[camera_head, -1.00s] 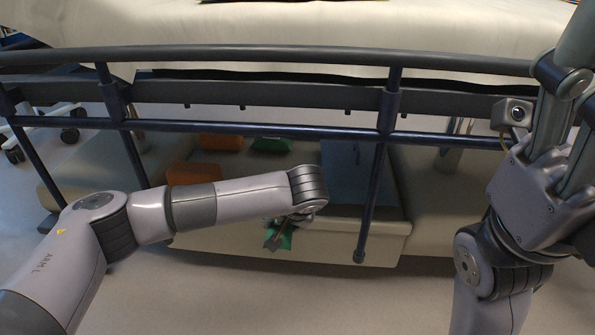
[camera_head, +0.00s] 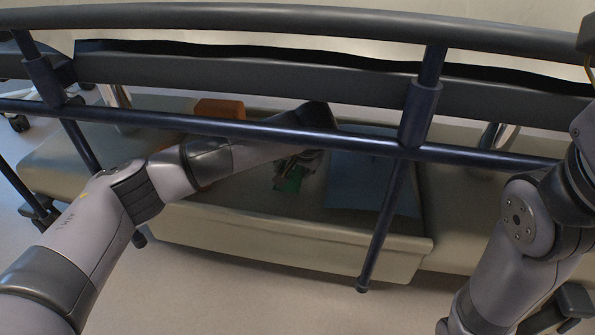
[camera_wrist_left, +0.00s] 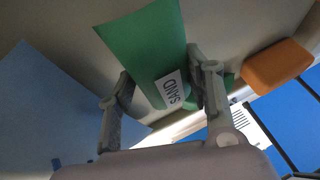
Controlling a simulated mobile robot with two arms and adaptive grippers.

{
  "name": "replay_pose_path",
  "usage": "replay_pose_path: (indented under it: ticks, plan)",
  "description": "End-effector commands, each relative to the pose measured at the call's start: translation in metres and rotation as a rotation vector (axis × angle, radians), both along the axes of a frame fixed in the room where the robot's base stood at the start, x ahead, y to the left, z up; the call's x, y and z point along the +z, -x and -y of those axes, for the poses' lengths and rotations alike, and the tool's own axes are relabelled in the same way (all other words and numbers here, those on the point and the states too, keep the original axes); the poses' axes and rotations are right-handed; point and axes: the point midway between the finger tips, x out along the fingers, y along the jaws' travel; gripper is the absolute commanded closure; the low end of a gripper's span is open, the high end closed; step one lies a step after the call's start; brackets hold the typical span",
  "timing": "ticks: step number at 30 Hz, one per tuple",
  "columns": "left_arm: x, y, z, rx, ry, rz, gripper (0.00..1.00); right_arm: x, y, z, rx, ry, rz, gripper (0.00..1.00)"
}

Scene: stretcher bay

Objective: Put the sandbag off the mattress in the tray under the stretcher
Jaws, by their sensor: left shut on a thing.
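The green sandbag (camera_head: 291,180), with a white SAND label in the left wrist view (camera_wrist_left: 150,45), is between the fingers of my left gripper (camera_wrist_left: 160,70). The gripper is shut on it. In the head view my left gripper (camera_head: 303,160) is below the stretcher's side rail, over the inside of the beige tray (camera_head: 280,245). I cannot tell whether the bag touches the tray floor. My right arm is at the right edge; its gripper is out of view.
An orange block (camera_head: 218,107) sits at the back of the tray, also in the left wrist view (camera_wrist_left: 277,65). A blue sheet (camera_head: 365,183) lies right of the sandbag. The dark side rail (camera_head: 270,132) and a hanging post (camera_head: 385,220) stand in front.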

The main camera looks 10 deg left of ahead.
Motion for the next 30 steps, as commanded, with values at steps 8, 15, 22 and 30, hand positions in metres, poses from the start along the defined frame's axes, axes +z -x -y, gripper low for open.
replay_pose_path:
  ticks: [8, 15, 22, 30]
  plan:
    - [-0.032, -0.006, 0.0, -0.006, 0.002, 0.002, 0.99, -0.031, 0.005, -0.001, -0.001, 0.001, 0.018, 0.34]
    - [-0.034, -0.008, 0.0, -0.01, 0.002, 0.003, 0.99, -0.035, 0.004, 0.0, 0.0, 0.0, 0.015, 0.34]
    - [-0.036, -0.007, -0.001, -0.01, 0.0, 0.003, 0.99, -0.035, 0.003, -0.001, -0.001, 0.0, 0.013, 0.34]
    - [-0.037, -0.007, -0.001, -0.009, 0.0, 0.0, 0.35, -0.035, 0.002, -0.001, -0.001, 0.001, 0.011, 0.34]
